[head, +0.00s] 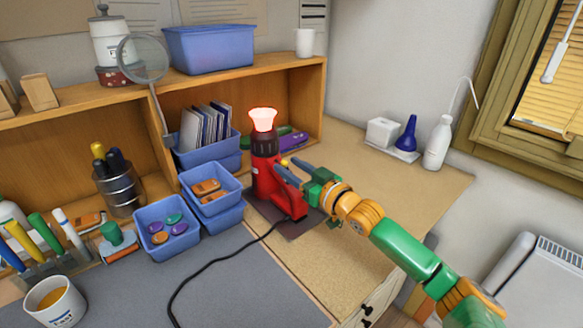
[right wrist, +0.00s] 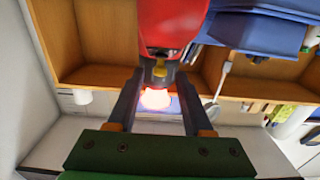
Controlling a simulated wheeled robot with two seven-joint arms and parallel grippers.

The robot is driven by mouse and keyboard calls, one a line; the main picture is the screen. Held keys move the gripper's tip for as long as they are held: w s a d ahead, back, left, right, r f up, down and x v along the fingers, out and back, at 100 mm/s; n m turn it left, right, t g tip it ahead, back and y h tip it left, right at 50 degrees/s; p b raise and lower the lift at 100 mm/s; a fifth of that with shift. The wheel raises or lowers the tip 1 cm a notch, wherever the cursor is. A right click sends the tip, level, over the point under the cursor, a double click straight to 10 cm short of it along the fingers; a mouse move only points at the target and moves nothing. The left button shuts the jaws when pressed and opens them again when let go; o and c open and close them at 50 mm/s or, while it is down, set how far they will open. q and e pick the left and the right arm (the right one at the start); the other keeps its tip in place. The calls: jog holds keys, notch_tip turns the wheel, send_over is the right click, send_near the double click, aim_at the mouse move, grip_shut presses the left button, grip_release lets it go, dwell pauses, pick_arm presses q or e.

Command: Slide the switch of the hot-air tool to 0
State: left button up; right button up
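The red hot-air tool (head: 262,182) stands upright on a dark mat (head: 300,226), its nozzle (head: 263,119) glowing pinkish white. In the right wrist view its red body (right wrist: 172,20) fills the top middle, and the glow (right wrist: 155,98) shows between my fingers. A small yellow part (right wrist: 159,71), probably the switch, sits on the tool between my fingertips; its marking cannot be read. My right gripper (head: 283,170) is open, its fingers apart on the tool's right side; in the wrist view (right wrist: 160,78) contact cannot be told. My left gripper is not in view.
A black cable (head: 205,268) runs from the tool across the grey mat. Blue bins (head: 214,205) stand close left of the tool, and the wooden shelf (head: 285,84) is behind it.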

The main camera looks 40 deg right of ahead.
jog(key=shift+f, duration=0.1)
jog(key=shift+s+f, duration=0.1)
jog(key=shift+s, duration=0.2)
jog(key=s, duration=0.6)
jog(key=shift+s+d+b, duration=0.15)
jog(key=shift+d+b, duration=0.15)
jog(key=shift+b, duration=0.15)
